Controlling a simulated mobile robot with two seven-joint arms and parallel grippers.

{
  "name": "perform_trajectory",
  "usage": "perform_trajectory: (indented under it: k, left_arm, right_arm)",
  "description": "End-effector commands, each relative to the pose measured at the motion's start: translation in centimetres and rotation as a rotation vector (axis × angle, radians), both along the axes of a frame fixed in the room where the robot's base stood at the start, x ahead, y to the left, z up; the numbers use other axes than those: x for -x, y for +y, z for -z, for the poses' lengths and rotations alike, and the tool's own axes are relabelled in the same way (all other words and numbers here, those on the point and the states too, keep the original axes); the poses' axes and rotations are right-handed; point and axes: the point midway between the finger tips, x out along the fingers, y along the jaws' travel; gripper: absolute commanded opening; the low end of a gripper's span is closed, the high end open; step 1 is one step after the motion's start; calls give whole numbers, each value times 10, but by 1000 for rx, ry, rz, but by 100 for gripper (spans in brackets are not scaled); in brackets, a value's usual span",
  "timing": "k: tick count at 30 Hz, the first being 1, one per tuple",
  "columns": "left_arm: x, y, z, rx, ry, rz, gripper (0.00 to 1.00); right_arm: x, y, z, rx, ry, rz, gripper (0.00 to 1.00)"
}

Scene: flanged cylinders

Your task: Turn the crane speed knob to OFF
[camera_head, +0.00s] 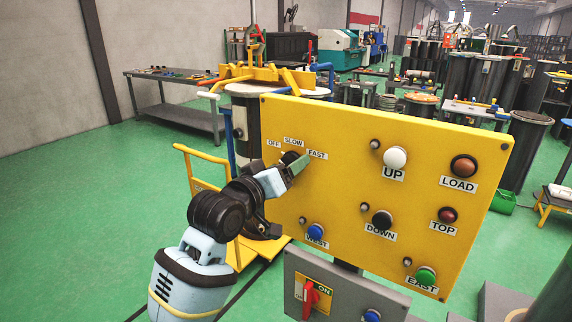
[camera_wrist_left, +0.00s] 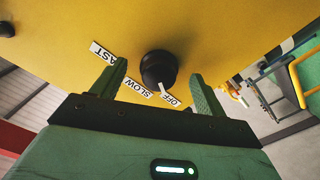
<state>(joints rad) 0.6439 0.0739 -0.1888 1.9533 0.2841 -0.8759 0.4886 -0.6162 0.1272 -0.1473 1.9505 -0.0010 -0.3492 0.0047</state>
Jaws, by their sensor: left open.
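The black crane speed knob (camera_head: 290,158) is at the upper left of the yellow control panel (camera_head: 340,130), beside the labels OFF, SLOW and FAST. My left gripper (camera_head: 296,166) is at the knob and partly covers it. In the left wrist view the knob (camera_wrist_left: 158,67) shows between the two green fingers of my open left gripper (camera_wrist_left: 158,72), with a gap on each side. A small pale mark at the knob's edge lies near the OFF label (camera_wrist_left: 172,100). I cannot tell the knob's exact setting. My right gripper is not in view.
A yellow trolley (camera_head: 205,165) stands behind at the left. Green floor is clear further left.

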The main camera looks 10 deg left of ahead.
Motion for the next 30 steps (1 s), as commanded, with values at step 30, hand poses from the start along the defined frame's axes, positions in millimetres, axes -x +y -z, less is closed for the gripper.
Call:
perform_trajectory:
  k: [30]
  left_arm:
    - [53, 19, 0, -1, -2, 0, 74]
  right_arm:
    - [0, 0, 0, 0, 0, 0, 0]
